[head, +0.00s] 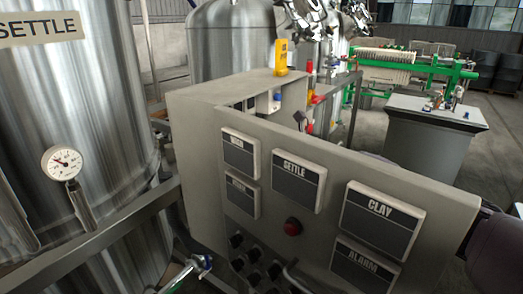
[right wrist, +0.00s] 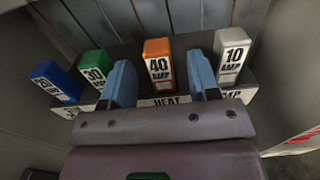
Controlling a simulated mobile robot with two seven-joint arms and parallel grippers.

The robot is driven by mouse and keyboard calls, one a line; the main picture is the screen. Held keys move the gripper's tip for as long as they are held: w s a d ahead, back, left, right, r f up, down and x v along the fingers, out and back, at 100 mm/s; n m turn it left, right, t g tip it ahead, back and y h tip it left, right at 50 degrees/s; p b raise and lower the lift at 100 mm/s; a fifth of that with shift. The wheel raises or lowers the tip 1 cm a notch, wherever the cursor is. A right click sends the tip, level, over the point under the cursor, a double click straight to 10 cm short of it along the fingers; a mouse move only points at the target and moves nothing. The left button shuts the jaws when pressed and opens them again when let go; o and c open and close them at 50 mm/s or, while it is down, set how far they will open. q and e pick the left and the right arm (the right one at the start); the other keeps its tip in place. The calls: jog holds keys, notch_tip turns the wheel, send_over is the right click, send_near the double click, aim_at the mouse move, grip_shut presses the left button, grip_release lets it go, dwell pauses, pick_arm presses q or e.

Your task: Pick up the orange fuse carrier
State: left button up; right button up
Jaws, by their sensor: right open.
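The orange fuse carrier (right wrist: 158,62), marked 40 AMP, stands upright in a row of carriers in the right wrist view, above a label reading HEAT. My right gripper (right wrist: 160,76) is open and empty, with one blue finger on each side of the orange carrier in the picture. I see gaps between the fingers and the carrier. I cannot tell how deep the fingers reach along it. In the head view the carrier and my right gripper are hidden behind the control cabinet's front panel (head: 270,140). My left gripper is not in view.
A green 30 AMP carrier (right wrist: 94,68) and a blue carrier (right wrist: 55,83) stand to the left. A grey 10 AMP carrier (right wrist: 232,52) stands to the right, near the right finger. Cabinet walls enclose the row. A yellow object (head: 281,57) stands at the cabinet top.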

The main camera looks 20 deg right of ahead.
jog(key=shift+x, duration=1.3)
jog(key=shift+c, duration=0.4)
jog(key=c, duration=0.9)
jog(key=shift+c, duration=0.2)
